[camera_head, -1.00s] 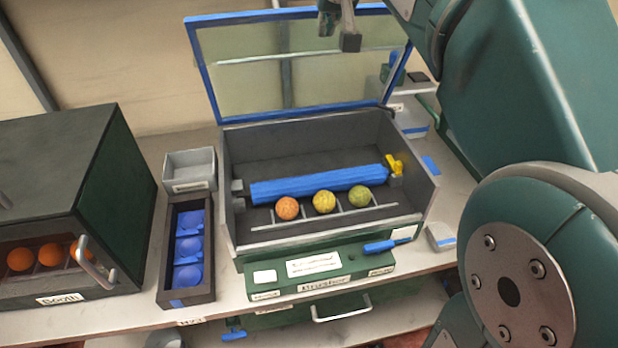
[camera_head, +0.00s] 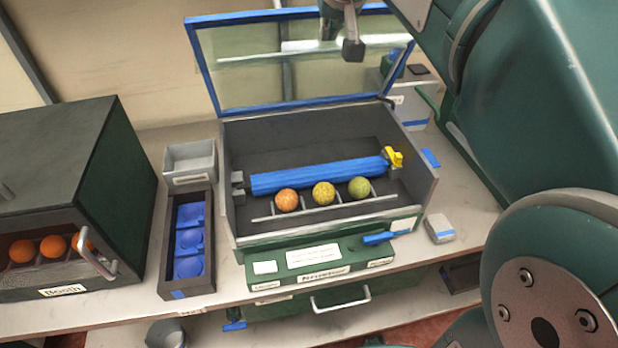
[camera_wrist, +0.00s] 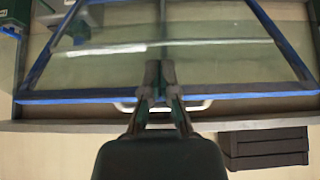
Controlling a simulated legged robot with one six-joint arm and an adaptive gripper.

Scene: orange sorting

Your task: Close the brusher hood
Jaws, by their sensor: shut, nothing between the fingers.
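The brusher (camera_head: 340,268) stands on the bench in the middle of the head view. Its hood (camera_head: 205,75), a clear panel in a blue frame, is raised and leans up at the back of the box. Inside the open box lie a blue roller brush (camera_head: 310,177) and three balls (camera_head: 323,195), orange to green, on a rack. My gripper (camera_head: 353,48) is in front of the upper part of the hood, its fingers together and empty. In the wrist view my gripper (camera_wrist: 160,72) overlaps the hood's blue edge (camera_wrist: 75,97) and a pale handle (camera_wrist: 195,106). Contact cannot be told.
A dark booth (camera_head: 60,190) with oranges stands at the left. A grey bin (camera_head: 190,165) and a tray with blue cups (camera_head: 188,240) sit between it and the brusher. A small grey and blue box (camera_head: 440,228) lies at the right. A wall is behind.

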